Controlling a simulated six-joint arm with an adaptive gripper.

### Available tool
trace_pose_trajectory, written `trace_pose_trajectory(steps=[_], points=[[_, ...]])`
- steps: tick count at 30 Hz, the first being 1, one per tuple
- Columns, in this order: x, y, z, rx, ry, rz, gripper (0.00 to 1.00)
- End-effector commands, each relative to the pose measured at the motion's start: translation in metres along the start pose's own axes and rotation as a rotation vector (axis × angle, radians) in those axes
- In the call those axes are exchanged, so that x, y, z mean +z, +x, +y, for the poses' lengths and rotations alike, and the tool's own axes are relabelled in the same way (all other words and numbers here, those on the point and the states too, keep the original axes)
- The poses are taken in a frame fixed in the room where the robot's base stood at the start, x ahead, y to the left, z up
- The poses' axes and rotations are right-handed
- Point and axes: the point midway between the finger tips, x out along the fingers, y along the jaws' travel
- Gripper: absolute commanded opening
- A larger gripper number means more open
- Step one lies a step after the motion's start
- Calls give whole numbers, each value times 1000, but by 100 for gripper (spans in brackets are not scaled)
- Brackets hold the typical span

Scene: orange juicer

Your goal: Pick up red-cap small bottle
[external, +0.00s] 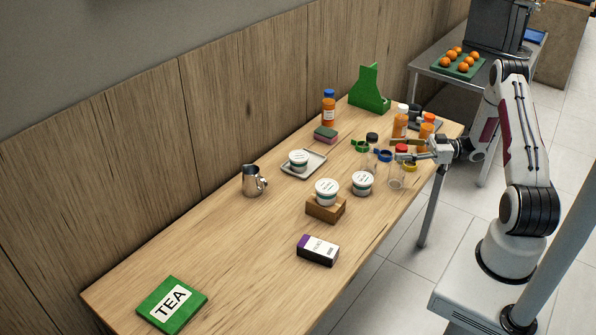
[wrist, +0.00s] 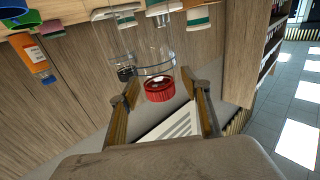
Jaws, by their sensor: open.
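The red-cap small bottle shows in the wrist view as a red cap (wrist: 159,88) on a clear body, between the two fingertips. In the external view its red cap (external: 401,148) shows at the right end of the table, with its body partly hidden by my gripper and other bottles. My gripper (external: 402,151) reaches in from the right at cap height. In the wrist view my gripper (wrist: 160,98) is open, with one finger on each side of the cap and a gap on both sides.
Close by are a blue-cap bottle (external: 384,156), a green-cap bottle (external: 361,146), a yellow-cap bottle (external: 410,166) and orange bottles (external: 400,122). White jars (external: 362,184), a wooden block (external: 325,209) and a metal pitcher (external: 252,181) stand left.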

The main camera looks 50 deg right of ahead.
Motion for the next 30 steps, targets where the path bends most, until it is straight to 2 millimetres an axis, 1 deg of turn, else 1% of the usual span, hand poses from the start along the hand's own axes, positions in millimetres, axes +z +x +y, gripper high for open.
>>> trace_pose_trajectory(steps=[12,14,15,16,17,30], points=[[0,0,0,0,0,0,47],[0,0,0,0,0,0,32],[0,0,0,0,0,0,21],[0,0,0,0,0,0,14],[0,0,0,0,0,0,8],[-1,0,0,-1,0,0,8]])
